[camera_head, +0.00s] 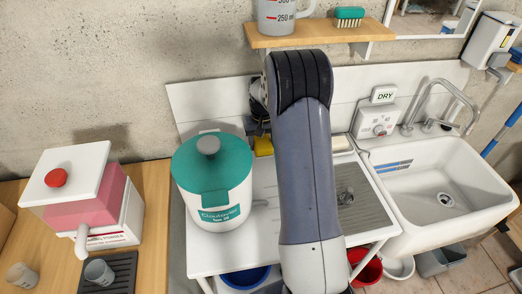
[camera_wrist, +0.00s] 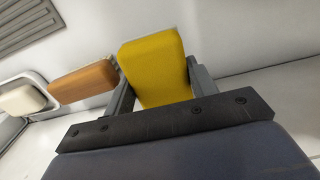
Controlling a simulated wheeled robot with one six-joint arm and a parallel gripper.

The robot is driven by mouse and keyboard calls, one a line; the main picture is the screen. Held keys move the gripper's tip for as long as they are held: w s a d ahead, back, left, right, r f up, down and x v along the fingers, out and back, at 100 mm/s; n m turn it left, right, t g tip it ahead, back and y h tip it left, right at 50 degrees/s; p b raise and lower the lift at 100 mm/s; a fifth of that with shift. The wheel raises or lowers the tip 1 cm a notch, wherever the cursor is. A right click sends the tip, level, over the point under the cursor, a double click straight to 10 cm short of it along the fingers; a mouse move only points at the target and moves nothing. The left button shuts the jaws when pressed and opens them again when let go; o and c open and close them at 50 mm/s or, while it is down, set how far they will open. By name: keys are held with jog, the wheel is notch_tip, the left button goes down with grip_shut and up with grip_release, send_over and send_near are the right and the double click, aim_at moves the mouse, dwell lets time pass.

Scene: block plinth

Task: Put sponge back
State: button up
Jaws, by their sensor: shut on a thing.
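A yellow sponge (camera_wrist: 155,68) is between the two grey fingers of my gripper (camera_wrist: 158,82) in the wrist view, and the gripper is shut on it. In the head view the yellow sponge (camera_head: 263,145) shows just right of the teal-lidded canister, partly hidden by my arm. My gripper is mostly hidden behind my arm in that view. I cannot tell whether the sponge touches the white surface (camera_wrist: 265,85) behind it.
An orange-brown block (camera_wrist: 83,82) and a cream block (camera_wrist: 22,99) in a white tray lie left of the sponge in the wrist view. The white canister (camera_head: 213,180) stands close by. A shelf (camera_head: 320,34) holds a measuring jug (camera_head: 280,16) and brush (camera_head: 349,14). A sink (camera_head: 433,187) lies right.

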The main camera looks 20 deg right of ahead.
aim_at(262, 141)
jog(key=shift+f, duration=2.65)
jog(key=o, duration=1)
jog(key=shift+p, duration=0.3)
jog(key=shift+c, duration=0.2)
jog(key=shift+r, duration=0.15)
notch_tip(262, 141, up, 12)
jog(key=shift+r+b, duration=0.1)
jog(key=shift+b, duration=0.65)
